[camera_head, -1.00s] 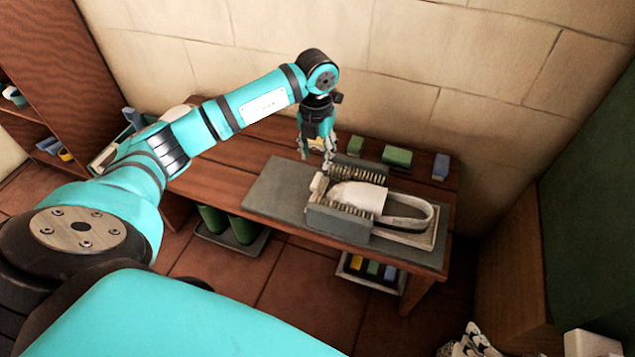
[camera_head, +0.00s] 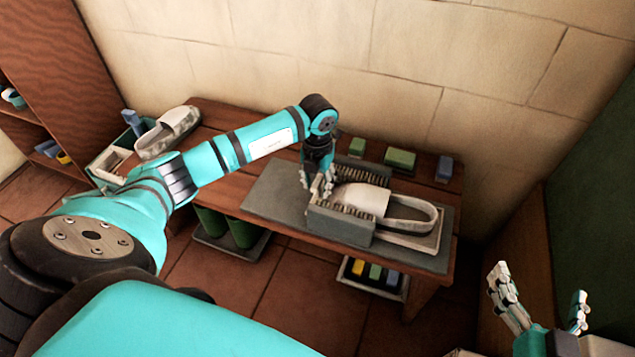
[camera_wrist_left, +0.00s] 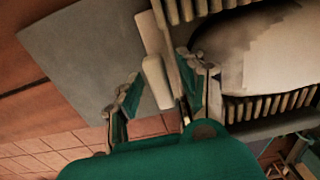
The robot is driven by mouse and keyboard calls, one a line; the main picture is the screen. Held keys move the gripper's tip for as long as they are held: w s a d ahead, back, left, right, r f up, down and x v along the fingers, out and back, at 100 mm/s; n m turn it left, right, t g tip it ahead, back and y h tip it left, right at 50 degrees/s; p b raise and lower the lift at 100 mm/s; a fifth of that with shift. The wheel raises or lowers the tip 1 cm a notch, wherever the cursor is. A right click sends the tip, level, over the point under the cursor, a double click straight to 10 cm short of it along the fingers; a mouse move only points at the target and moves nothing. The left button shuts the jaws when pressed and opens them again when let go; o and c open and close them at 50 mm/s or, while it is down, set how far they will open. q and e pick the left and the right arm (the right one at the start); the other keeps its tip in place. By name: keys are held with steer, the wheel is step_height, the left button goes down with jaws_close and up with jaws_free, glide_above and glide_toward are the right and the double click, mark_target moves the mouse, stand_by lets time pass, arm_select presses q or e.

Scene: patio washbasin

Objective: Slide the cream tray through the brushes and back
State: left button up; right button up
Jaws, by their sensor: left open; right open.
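The cream tray (camera_head: 432,245) lies on the grey mat (camera_head: 270,200) and carries a pale shoe (camera_head: 362,200). The shoe's toe is between two brush blocks, the near one (camera_head: 338,224) and the far one (camera_head: 360,174), with bristles facing inward. My left gripper (camera_head: 318,194) is low at the tray's left end. In the left wrist view its open fingers (camera_wrist_left: 160,92) stand on either side of the tray's cream handle (camera_wrist_left: 157,82); I cannot tell whether they touch it. My right gripper (camera_head: 540,305) is open and empty at lower right, away from the table.
Another pale shoe (camera_head: 170,132) sits at the table's left end. Two green blocks (camera_head: 400,159) and a blue block (camera_head: 444,168) stand along the back. A bin of coloured blocks (camera_head: 375,278) is below the table. The mat left of the tray is clear.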

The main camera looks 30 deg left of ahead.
arm_select(q)
jaws_close()
stand_by(0.3)
